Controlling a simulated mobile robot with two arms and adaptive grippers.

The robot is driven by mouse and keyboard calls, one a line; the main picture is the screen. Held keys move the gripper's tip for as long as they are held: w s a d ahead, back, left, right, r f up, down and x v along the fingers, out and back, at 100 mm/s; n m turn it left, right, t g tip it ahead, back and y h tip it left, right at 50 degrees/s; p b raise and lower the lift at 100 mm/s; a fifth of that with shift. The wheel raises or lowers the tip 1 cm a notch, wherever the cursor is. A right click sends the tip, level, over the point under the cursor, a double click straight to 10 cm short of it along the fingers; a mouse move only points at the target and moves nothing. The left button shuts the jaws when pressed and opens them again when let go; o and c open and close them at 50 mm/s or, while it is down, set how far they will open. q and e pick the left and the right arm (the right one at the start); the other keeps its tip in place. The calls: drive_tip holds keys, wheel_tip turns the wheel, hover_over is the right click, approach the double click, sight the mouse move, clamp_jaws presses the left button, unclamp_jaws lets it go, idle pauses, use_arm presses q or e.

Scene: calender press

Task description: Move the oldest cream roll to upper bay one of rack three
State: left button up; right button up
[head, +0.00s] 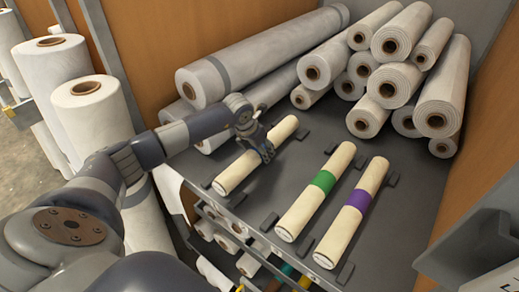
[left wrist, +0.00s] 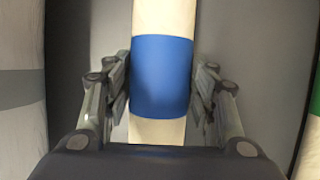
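Three cream rolls lie side by side in holders on the grey shelf. The left roll (head: 228,180) has a blue band, seen in the left wrist view (left wrist: 162,75). The middle roll (head: 300,212) has a green band and the right roll (head: 342,234) a purple band. My left gripper (head: 265,150) is over the middle of the left roll and hides its band in the head view. In the left wrist view its fingers (left wrist: 162,95) stand on both sides of the blue band, very close. I cannot tell whether they press on it. My right gripper is not in view.
White rolls (head: 400,75) are stacked at the back right, and long grey-wrapped rolls (head: 260,55) lie at the back left. Upright white rolls (head: 95,110) stand at the left. More rolls (head: 248,264) sit below the shelf's front edge. A grey panel (head: 475,250) juts in at lower right.

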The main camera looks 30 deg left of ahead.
use_arm(q)
drive_tip(key=shift+o, duration=1.1)
drive_tip(key=shift+r, duration=0.1)
drive_tip(key=shift+r, duration=0.2)
drive_tip(key=b+v, duration=0.3)
drive_tip(key=v, duration=0.7)
drive_tip(key=shift+s+r+b, duration=0.1)
drive_tip(key=shift+r+b, duration=0.1)
drive_tip(key=shift+b, duration=0.2)
drive_tip(key=shift+s+r, duration=0.25)
drive_tip(key=shift+r, duration=0.4)
drive_tip(key=shift+f, duration=0.1)
